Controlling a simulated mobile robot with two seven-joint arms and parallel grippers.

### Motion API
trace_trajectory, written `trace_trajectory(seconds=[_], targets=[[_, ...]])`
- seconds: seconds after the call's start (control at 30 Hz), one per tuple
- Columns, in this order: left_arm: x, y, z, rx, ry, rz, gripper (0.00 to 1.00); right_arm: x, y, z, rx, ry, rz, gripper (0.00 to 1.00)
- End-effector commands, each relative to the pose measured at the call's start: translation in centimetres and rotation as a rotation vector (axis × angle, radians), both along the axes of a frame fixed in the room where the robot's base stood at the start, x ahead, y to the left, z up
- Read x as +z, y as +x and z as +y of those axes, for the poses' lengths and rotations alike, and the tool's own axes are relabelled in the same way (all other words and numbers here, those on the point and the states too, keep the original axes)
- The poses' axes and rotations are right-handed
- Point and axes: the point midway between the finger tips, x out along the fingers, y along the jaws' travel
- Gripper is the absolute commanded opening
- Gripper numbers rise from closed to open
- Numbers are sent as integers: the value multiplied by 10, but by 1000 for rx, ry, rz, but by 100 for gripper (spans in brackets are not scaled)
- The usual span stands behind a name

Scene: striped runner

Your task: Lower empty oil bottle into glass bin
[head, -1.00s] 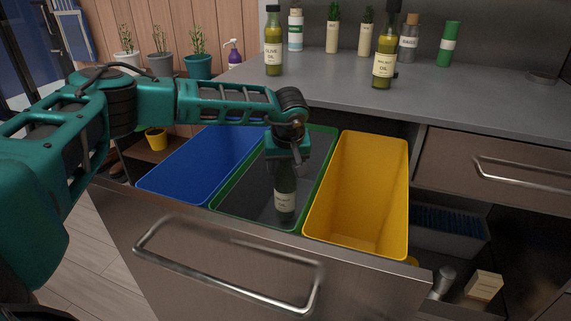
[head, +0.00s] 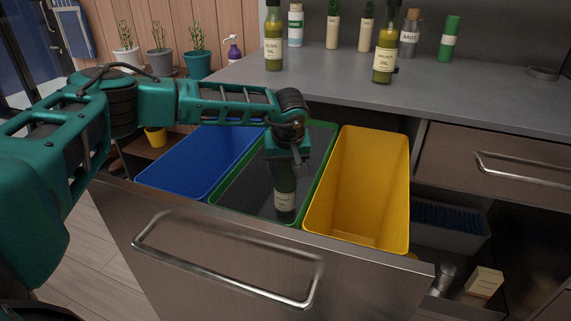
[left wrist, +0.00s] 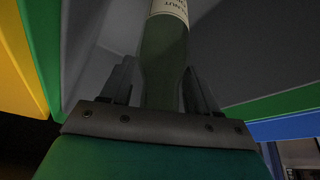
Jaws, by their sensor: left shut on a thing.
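The oil bottle (head: 285,196), dark green with a pale label, hangs upright inside the middle bin, which is dark grey with a green rim (head: 325,160). My left gripper (head: 288,160) is shut on the upper part of the bottle, at the bin's opening. In the left wrist view the bottle (left wrist: 165,60) stands between the two fingers (left wrist: 158,88), its label partly cut off by the top edge. I cannot tell whether its base touches the bin floor. My right gripper is not in view.
A blue bin (head: 195,165) is left of the green-rimmed bin and a yellow bin (head: 362,185) is right, all in the open drawer (head: 220,250). An olive oil bottle (head: 273,45) and a walnut oil bottle (head: 385,58) stand on the counter (head: 470,95).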

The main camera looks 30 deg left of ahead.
Motion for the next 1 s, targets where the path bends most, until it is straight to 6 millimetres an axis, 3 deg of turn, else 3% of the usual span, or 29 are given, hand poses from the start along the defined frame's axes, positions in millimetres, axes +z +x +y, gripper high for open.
trace_trajectory(seconds=[0.93,0.97,1.0], targets=[[-11,0,0,0,-1,-1,7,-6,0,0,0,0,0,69],[-11,0,0,0,-1,-1,61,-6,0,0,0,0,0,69],[-11,0,0,0,-1,-1,65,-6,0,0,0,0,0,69]])
